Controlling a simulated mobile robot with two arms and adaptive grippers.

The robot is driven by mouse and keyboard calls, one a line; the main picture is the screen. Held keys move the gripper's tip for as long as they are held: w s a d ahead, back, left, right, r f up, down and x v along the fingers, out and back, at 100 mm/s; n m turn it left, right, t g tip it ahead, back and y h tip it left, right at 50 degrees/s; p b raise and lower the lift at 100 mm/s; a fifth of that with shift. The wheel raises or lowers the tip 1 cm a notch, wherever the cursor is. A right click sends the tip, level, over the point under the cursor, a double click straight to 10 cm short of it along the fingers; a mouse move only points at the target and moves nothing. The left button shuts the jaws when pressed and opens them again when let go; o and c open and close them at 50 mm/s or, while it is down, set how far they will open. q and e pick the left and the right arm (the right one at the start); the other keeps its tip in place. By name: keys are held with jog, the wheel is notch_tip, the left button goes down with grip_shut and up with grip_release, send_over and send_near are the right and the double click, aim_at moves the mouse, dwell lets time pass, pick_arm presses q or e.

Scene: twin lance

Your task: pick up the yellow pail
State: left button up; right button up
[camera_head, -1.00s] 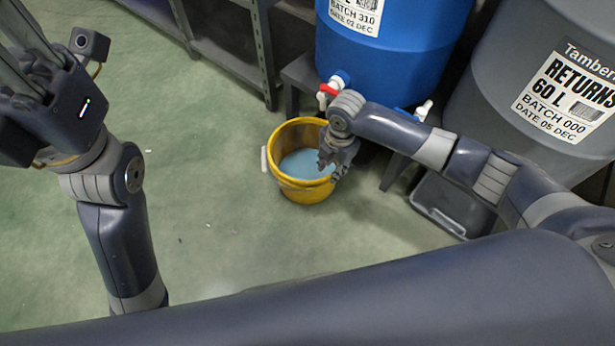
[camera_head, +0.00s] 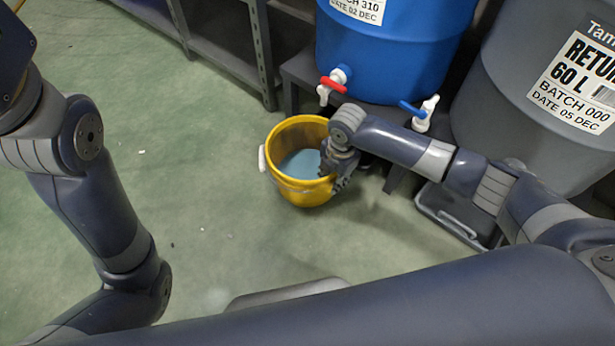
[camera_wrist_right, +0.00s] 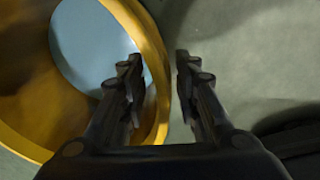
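The yellow pail (camera_head: 292,188) stands on the green floor below the blue drum, with pale blue liquid (camera_head: 302,164) inside and a white handle grip (camera_head: 262,158) on its left side. My right gripper (camera_head: 335,180) is at the pail's right rim. In the right wrist view the gripper (camera_wrist_right: 158,62) is open, with one finger over the inside of the pail (camera_wrist_right: 152,50) and the other outside, the wall between them. I cannot tell whether either finger touches it. My left gripper is out of the head view; only its arm shows at the left.
The blue drum (camera_head: 395,55) with a red-handled tap (camera_head: 332,84) and a blue-handled tap (camera_head: 420,112) stands behind the pail on a dark stand. A grey drum (camera_head: 510,95) and a dark tray (camera_head: 455,215) are at the right. Floor left of the pail is clear.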

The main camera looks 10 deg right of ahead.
grip_shut()
jog(key=shift+w+a+r, duration=0.1)
jog(key=shift+w+r, duration=0.05)
jog(key=shift+r, duration=0.05)
jog(key=shift+r+p, duration=0.2)
jog(key=shift+p, duration=0.15)
